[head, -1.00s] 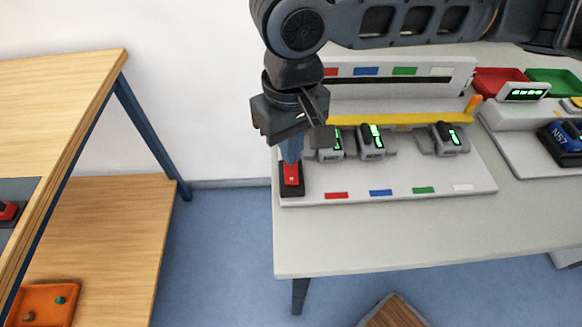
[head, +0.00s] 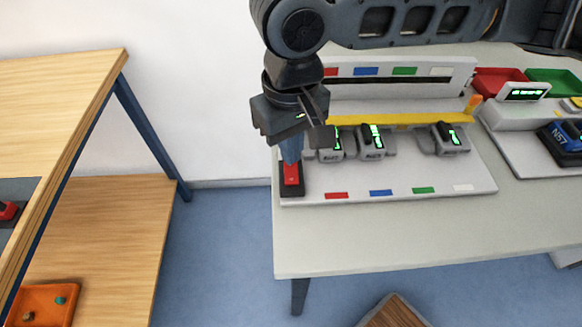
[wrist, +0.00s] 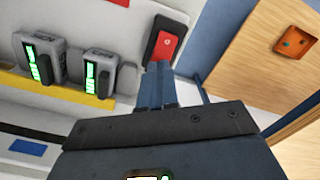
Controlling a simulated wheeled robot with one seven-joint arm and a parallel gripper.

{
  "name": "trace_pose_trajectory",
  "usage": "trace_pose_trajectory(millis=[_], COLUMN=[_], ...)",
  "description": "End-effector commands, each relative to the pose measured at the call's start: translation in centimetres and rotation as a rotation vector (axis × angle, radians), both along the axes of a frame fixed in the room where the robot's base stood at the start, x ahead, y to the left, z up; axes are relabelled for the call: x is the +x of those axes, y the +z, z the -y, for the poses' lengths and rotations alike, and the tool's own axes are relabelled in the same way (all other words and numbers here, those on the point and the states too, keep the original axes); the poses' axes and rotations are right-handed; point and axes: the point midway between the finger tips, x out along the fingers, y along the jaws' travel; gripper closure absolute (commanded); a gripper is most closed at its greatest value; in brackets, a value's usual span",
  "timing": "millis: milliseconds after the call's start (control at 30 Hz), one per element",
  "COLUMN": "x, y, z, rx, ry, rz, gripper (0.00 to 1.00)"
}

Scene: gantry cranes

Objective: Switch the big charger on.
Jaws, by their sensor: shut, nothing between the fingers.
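The big charger (head: 455,187) is a long white unit on the table, with coloured marks along its front edge and a yellow bar. A red rocker switch (head: 291,175) in a black housing sits at its front left corner. My gripper (head: 291,158) is shut and empty, pointing down with its fingertips at the switch's rear end. In the wrist view the shut fingertips (wrist: 158,65) meet the near end of the red switch (wrist: 168,46); whether they press it is hard to tell. Several grey batteries (head: 371,143) with green displays stand in the charger.
A second white unit (head: 500,118) at right has a green-lit display (head: 524,92) and holds a blue battery (head: 568,137). Red (head: 497,80) and green (head: 553,80) trays stand behind. A wooden shelf (head: 75,90) is at left; blue floor lies between.

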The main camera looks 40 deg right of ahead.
Motion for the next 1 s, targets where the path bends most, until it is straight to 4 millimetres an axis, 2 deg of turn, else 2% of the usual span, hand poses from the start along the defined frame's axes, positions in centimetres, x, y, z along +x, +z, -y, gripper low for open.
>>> trace_pose_trajectory(millis=[1000], x=[0.0], y=[-1.2], z=[0.0], rx=[0.000], ry=[0.000], rz=[0.000], gripper=[1.00])
